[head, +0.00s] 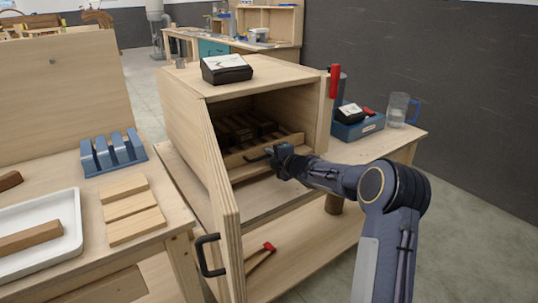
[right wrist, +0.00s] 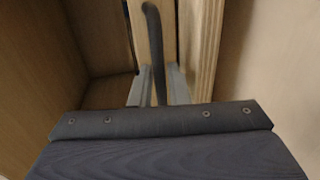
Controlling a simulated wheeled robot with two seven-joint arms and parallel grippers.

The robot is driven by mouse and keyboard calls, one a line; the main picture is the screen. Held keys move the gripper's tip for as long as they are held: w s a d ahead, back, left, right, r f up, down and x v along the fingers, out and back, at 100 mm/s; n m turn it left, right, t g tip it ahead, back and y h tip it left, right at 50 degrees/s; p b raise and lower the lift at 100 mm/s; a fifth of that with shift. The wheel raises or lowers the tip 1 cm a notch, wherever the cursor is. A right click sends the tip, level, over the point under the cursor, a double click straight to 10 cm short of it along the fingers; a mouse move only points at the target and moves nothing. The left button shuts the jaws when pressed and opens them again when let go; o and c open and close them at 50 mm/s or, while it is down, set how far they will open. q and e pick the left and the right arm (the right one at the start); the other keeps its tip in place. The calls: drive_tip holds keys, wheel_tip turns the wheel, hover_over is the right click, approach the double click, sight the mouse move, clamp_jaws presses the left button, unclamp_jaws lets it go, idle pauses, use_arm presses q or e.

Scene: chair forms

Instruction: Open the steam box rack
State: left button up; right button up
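The steam box (head: 185,85) is a pale wooden cabinet, its door (head: 222,200) swung open toward me on the left. Inside is a rack with a wooden front board (head: 236,158), a dark handle (head: 257,158) and several dark wood pieces (head: 240,128) behind it. My right gripper (head: 279,154) is at the rack front. In the right wrist view the handle (right wrist: 155,50) runs between its two fingers, which look closed against it. The fingertips are small and dark in the head view. My left gripper is not in view.
A black box (head: 226,69) sits on top of the steam box. A red lever (head: 334,82) stands at its right edge. On the left table are a blue rack (head: 113,155), wood strips and a white tray (head: 65,208). A jug (head: 397,110) stands at right.

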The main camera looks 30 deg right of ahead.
drive_tip(key=shift+w, duration=0.3)
clamp_jaws()
drive_tip(key=shift+f, duration=0.1)
